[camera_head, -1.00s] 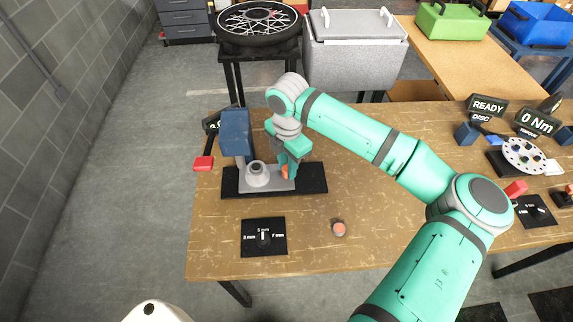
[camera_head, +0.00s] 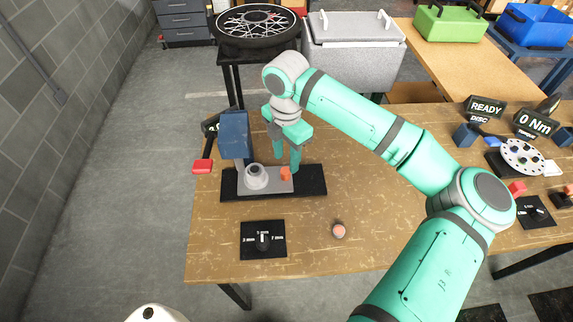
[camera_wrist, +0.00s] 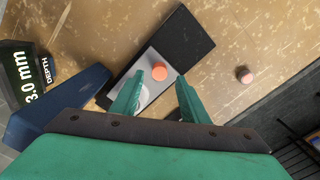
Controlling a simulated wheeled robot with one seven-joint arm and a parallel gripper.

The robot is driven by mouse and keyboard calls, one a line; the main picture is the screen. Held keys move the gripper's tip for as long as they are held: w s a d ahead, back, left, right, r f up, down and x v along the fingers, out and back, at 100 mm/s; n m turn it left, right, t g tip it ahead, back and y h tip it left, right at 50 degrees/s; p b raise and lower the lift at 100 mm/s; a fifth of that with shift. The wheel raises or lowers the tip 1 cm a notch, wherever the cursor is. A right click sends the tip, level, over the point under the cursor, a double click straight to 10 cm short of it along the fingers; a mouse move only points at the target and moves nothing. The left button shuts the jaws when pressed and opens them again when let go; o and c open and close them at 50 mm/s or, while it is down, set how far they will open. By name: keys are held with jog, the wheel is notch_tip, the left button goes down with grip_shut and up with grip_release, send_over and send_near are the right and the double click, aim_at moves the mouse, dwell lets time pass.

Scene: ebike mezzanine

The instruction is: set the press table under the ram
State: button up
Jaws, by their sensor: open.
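The press stands at the left end of the wooden bench, with a blue head (camera_head: 234,135) and a red-ended lever (camera_head: 203,165). Its grey press table (camera_head: 272,186) lies on a black base (camera_head: 313,181), toward the base's left part. The table carries a pale round seat (camera_head: 256,176) and an orange knob (camera_head: 286,174). The seat appears just right of the blue head; I cannot tell whether it is exactly under the ram. My gripper (camera_wrist: 157,90) is open and empty above the table. The knob also shows just beyond the fingertips in the wrist view (camera_wrist: 158,74). A finger partly hides the seat there.
A black dial plate (camera_head: 263,240) and an orange-topped button (camera_head: 339,230) are on the bench in front. A depth display (camera_wrist: 32,75) reads 3.0 mm behind the press. A disc station (camera_head: 522,156) stands at the right. The bench middle is clear.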

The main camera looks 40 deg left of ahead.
notch_tip(320, 180, up, 5)
jog(key=shift+d+r, duration=0.1)
jog(key=shift+r, duration=0.05)
